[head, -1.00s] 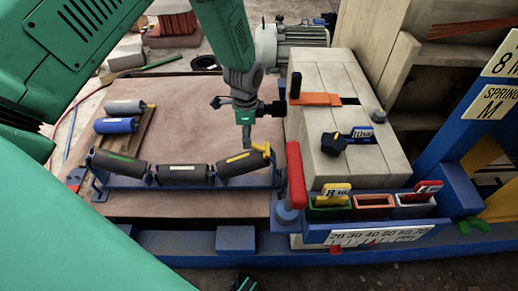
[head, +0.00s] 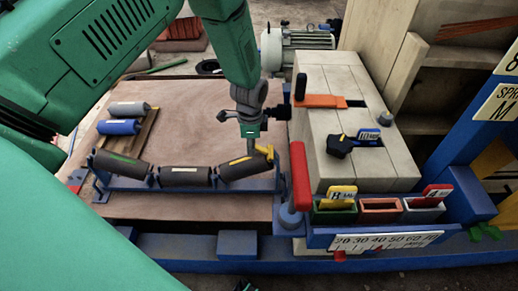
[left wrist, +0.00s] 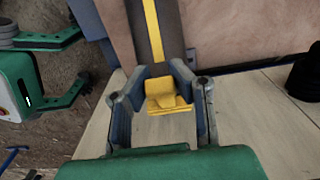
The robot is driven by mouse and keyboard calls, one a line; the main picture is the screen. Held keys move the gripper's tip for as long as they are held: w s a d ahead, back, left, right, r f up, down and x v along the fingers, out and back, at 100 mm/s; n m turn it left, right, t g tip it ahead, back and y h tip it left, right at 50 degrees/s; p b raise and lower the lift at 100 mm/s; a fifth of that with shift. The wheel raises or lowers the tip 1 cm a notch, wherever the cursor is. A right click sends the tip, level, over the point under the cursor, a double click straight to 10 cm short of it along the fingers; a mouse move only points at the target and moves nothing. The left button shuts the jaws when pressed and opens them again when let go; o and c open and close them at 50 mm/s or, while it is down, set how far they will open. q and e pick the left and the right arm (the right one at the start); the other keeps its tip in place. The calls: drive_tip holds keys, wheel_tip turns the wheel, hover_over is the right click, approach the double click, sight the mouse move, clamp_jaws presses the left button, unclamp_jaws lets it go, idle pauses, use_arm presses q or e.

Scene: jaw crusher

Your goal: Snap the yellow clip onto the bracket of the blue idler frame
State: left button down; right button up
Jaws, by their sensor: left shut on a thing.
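The blue idler frame (head: 130,185) lies on the brown board in the head view and carries three dark rollers. My left gripper (head: 255,147) points down over its right end. It is shut on the yellow clip (head: 265,152), beside the end of the yellow-striped roller. In the left wrist view the clip (left wrist: 167,97) sits between the two fingers of my left gripper (left wrist: 163,100). The bracket under the clip is mostly hidden, and I cannot tell whether they touch. My right gripper (left wrist: 82,62) shows at the left of the wrist view with its fingers apart and empty.
Right of the frame stand a red handle (head: 300,175) and a pale block (head: 335,125) with an orange bar (head: 325,101). Coloured bins (head: 380,211) sit in front of the block. Two loose rollers (head: 120,127) lie at back left. The board's middle is clear.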

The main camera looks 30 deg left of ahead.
use_arm(q)
wheel_tip(320, 180, up, 9)
drive_tip(key=p, duration=0.3)
drive_tip(key=shift+r, duration=0.1)
drive_tip(key=shift+s+d, duration=0.15)
drive_tip(key=shift+s, duration=0.1)
drive_tip(key=s+d+f+n+g+h+b, duration=0.1)
drive_tip(key=s+d+n+g+h, duration=0.25)
drive_tip(key=n, duration=0.75)
drive_tip(key=s+d+f+n+g+h, duration=0.25)
drive_tip(key=n+h, duration=0.25)
drive_tip(key=n, duration=0.6)
drive_tip(key=w+a+r+n+t+h, duration=0.1)
drive_tip(key=w+a+n+t+h, duration=0.1)
drive_tip(key=n+t, duration=0.2)
drive_tip(key=w+a+r+n+t+h+b, duration=0.1)
drive_tip(key=w+a+r+n+t+h, duration=0.1)
drive_tip(key=n+t, duration=0.3)
drive_tip(key=w+a+r+n+t+h, duration=0.2)
drive_tip(key=n+t, duration=0.3)
drive_tip(key=t, duration=0.1)
drive_tip(key=shift+w+a+h, duration=0.15)
drive_tip(key=shift+a+h, duration=0.1)
drive_tip(key=shift+a, duration=0.1)
drive_tip(key=shift+b, duration=0.3)
